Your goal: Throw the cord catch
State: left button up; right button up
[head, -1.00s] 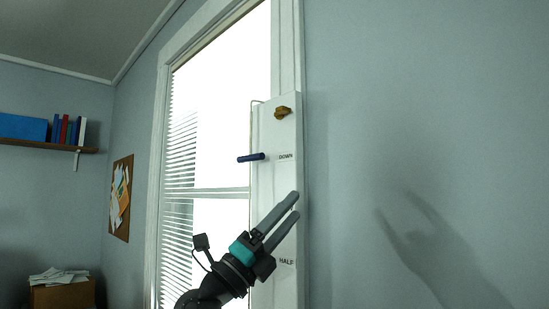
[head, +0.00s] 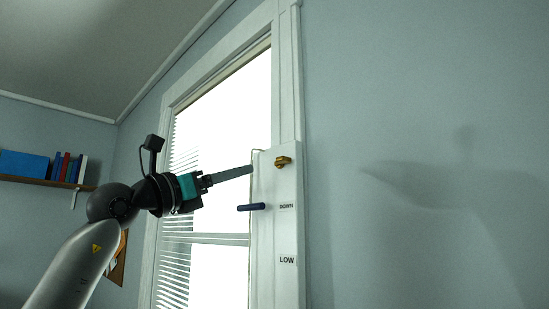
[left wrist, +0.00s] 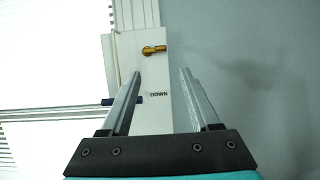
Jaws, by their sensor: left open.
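A small brass cord catch (head: 283,161) sits near the top of a narrow white board (head: 287,230) beside the window. In the left wrist view the catch (left wrist: 154,49) lies ahead, between and beyond the fingertips, with its knob end pointing right. My left gripper (head: 250,169) is open and empty, pointing right, with its tips just left of the catch in the head view. The two fingers overlap there, but the left wrist view shows them apart (left wrist: 160,72). A dark blue handle (head: 251,207) is below the tips, partly behind a finger in the left wrist view.
The board carries labels reading DOWN (head: 287,206) and LOW (head: 287,260). The bright window (head: 235,110) with slatted blinds (head: 172,275) is at the left. A shelf (head: 50,183) with books is far left. The right wall is bare.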

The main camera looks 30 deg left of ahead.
aim_at(279, 160)
pick_arm(q)
jog(key=p+x, duration=0.5)
jog(key=x, duration=0.6)
jog(key=shift+w+d+r, duration=0.15)
jog(key=shift+r, duration=0.1)
jog(key=shift+w+d+r+p, duration=0.2)
jog(key=shift+w+p, duration=0.15)
jog(key=shift+w, duration=0.25)
jog(key=shift+f, duration=0.1)
grip_shut()
